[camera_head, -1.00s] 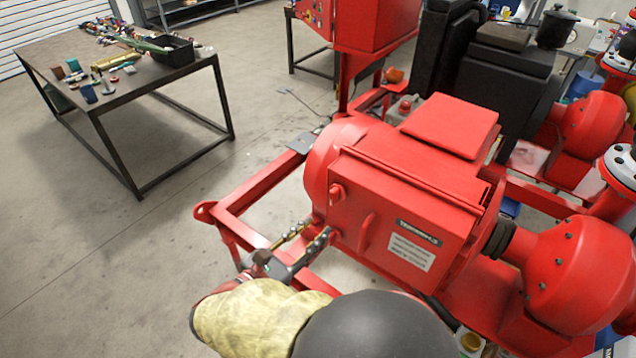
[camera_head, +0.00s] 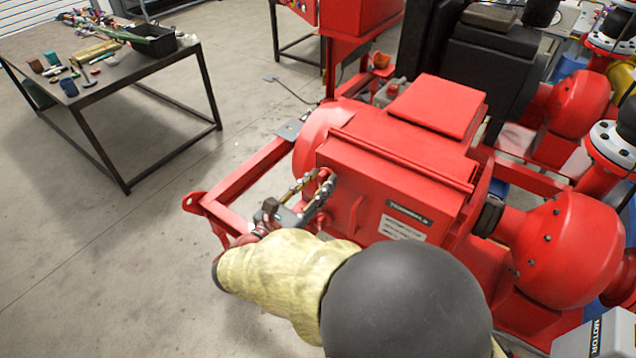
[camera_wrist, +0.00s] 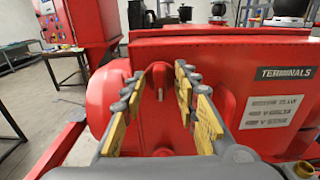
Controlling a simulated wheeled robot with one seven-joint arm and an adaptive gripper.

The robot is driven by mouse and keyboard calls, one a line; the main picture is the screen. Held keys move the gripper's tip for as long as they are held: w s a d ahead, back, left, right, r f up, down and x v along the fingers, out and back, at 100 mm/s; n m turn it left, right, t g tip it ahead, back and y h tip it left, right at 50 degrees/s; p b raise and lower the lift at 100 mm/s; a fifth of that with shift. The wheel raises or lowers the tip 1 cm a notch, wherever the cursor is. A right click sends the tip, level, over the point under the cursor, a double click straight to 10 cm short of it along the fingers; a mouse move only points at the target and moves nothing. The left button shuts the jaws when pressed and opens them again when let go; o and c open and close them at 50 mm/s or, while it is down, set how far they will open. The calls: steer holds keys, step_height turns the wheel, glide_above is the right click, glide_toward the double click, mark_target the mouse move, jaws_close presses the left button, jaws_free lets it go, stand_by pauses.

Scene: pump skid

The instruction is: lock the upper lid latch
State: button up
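The red terminal box (camera_head: 385,165) has a lid with a dark "TERMINALS" label. The upper lid latch (camera_wrist: 159,82), a small red knob on a rounded red plate, shows in the wrist view between my fingertips. My gripper (camera_wrist: 157,85) is open, with one yellow-padded finger on each side of the latch. I cannot tell whether either pad touches it. In the head view my gripper (camera_head: 319,182) is at the box's upper left corner and largely hides the latch. A second red knob (camera_wrist: 163,152) shows lower between the fingers, partly hidden.
A red handle (camera_head: 357,213) sticks out of the lid right of my gripper. The red skid frame (camera_head: 250,173) runs left of the box. A table (camera_head: 110,80) with tools and a black bin stands at the back left. Floor between is clear.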

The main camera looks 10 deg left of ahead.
steer(key=shift+c, duration=0.2)
steer(key=c, duration=0.7)
jaws_close()
